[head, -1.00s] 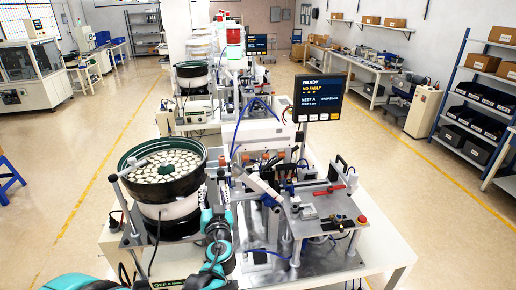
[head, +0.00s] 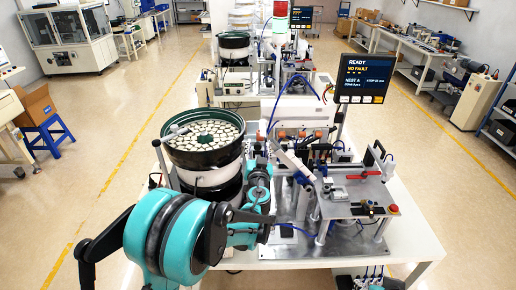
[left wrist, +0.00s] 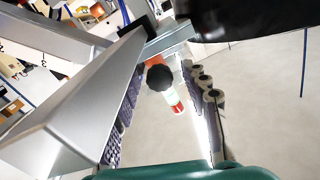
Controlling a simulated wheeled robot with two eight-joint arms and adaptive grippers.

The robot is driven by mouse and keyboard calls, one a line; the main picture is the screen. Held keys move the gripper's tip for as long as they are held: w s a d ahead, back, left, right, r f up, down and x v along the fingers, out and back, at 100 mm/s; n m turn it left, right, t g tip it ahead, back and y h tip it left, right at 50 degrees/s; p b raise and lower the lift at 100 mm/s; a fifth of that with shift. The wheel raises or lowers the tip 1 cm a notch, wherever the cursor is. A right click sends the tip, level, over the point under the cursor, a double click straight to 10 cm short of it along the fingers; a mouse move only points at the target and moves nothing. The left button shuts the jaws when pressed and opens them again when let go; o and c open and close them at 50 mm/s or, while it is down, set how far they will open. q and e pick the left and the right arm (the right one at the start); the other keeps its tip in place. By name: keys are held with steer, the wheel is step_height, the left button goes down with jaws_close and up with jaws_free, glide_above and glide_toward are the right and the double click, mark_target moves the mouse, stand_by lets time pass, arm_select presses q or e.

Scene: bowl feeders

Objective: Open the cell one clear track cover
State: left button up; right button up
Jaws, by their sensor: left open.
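The cell one feeder track (head: 292,160) slopes from the bowl toward the nest plate in the head view. Its clear cover cannot be told apart from the track there. My left gripper (head: 260,164) is beside the bowl, at the track's left end; its fingertips are small and partly hidden. In the left wrist view my left gripper (left wrist: 165,115) is open, with a finger pad on each side. A round black knob (left wrist: 160,78) shows between the fingers, apart from both pads. A long grey bar (left wrist: 85,90) crosses the left side. My right gripper is not in view.
The bowl feeder (head: 203,138), full of pale parts, stands just left of my gripper. The nest plate (head: 355,195) and a READY screen (head: 362,78) are to the right. The white table (head: 415,235) has bare room at its right front corner.

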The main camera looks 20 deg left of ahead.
arm_select(q)
jaws_close()
steer(key=b+v, duration=0.1)
steer(key=v, duration=1.1)
steer(key=shift+s+b, duration=0.25)
steer(key=shift+b, duration=0.1)
jaws_free()
steer(key=v, duration=1.2)
